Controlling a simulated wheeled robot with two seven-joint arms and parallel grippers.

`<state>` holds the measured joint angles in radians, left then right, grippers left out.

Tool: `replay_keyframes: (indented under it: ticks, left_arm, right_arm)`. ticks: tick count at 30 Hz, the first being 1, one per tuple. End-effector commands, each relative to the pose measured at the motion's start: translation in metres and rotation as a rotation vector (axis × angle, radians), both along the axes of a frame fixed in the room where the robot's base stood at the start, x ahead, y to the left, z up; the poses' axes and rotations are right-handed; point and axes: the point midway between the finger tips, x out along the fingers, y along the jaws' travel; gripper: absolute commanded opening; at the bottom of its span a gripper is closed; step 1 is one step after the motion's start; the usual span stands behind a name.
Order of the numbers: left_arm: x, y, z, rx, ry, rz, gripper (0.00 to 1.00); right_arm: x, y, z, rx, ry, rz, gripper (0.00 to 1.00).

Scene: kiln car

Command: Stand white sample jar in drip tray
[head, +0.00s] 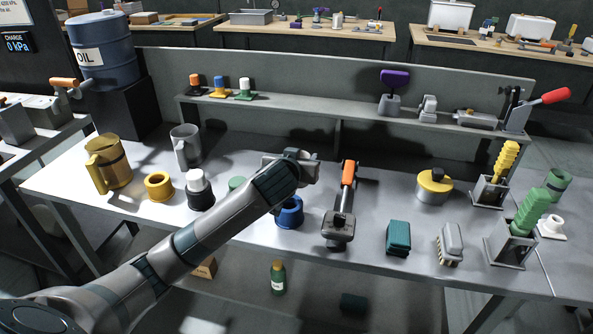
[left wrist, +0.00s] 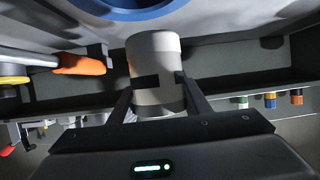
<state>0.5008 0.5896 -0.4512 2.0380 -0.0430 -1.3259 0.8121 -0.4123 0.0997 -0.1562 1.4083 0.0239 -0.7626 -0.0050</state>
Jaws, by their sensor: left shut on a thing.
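My left gripper (head: 290,165) is above the middle of the bench, with my forearm reaching in from the lower left. In the head view the wrist and fingers hide most of the jar. No drip tray can be made out with certainty. A round blue open-topped piece (head: 289,213) stands just below the gripper in the head view, and its blue rim (left wrist: 125,8) shows in the left wrist view.
An orange-handled tool (head: 345,200) lies right of the gripper. A white-capped black jar (head: 200,192), yellow ring (head: 158,187), gold jug (head: 108,165) and grey mug (head: 186,147) stand left. A raised shelf (head: 330,113) runs behind. The bench front between the teal block (head: 398,236) and tool is clear.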

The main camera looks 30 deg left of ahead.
Motion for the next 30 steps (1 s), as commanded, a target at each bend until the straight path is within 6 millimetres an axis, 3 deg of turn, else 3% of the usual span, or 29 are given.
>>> replay_keyframes:
  ticks: [5,17,24,30]
  left_arm:
    - [0.002,0.014,-0.008,-0.001,0.0,0.001,0.19]
    - [0.002,0.014,-0.011,0.0,0.0,0.0,0.19]
    - [0.001,0.015,-0.039,0.001,0.003,0.001,0.19]
    - [0.002,0.014,-0.048,-0.001,-0.001,0.0,0.19]
  right_arm:
    - [0.007,0.001,0.002,0.001,-0.013,0.001,0.31]
    - [0.009,0.002,0.003,0.003,-0.019,0.001,0.31]
    - [0.002,0.003,0.003,0.005,-0.016,0.002,0.31]
    - [-0.001,0.004,0.002,0.006,-0.015,0.002,0.31]
